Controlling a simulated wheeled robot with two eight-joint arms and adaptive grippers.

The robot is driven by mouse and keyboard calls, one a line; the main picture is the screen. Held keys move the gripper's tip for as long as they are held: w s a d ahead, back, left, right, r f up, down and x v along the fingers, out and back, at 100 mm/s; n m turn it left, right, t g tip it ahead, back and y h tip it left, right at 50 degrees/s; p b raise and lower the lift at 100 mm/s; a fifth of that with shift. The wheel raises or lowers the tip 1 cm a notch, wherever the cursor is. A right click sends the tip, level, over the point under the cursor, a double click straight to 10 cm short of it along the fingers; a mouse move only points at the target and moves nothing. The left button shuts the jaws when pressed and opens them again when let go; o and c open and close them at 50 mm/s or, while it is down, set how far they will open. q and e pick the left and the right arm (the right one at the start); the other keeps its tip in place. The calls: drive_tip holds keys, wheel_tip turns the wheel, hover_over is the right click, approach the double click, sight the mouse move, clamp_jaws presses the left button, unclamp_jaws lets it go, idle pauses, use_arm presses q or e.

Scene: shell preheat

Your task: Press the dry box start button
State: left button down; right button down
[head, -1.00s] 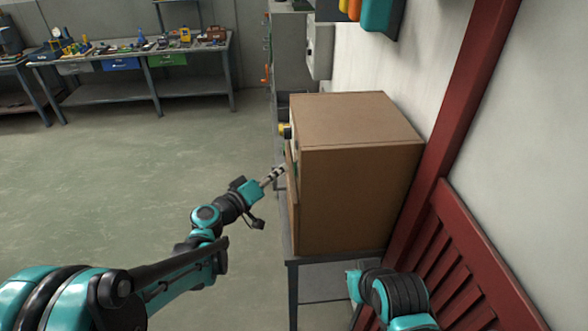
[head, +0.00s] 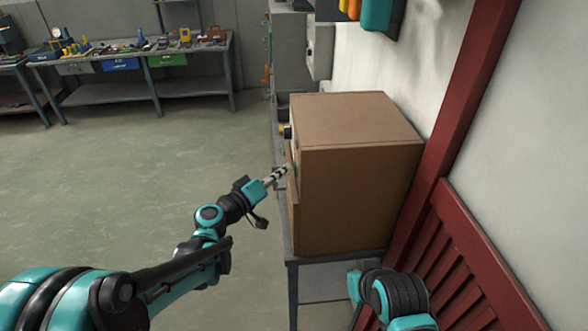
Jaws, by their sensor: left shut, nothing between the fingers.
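The dry box (head: 358,195) is a large brown box on a grey stand (head: 292,285) against the wall. Its front faces left and is seen almost edge-on, so the start button cannot be made out. My left gripper (head: 286,169) is shut and empty. Its fingertips are at the upper part of the box's front edge; whether they touch it I cannot tell. My right arm shows at the lower right, but its gripper is not visible.
A workbench (head: 130,62) with tools is at the back left. Grey cabinets (head: 291,50) stand behind the box. The floor at left is clear.

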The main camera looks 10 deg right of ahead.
use_arm(q)
drive_tip(key=shift+d, duration=0.45)
idle(0.3)
drive_tip(key=shift+a, duration=0.85)
drive_tip(key=a, duration=0.5)
drive_tip(key=shift+b, duration=0.3)
idle(0.7)
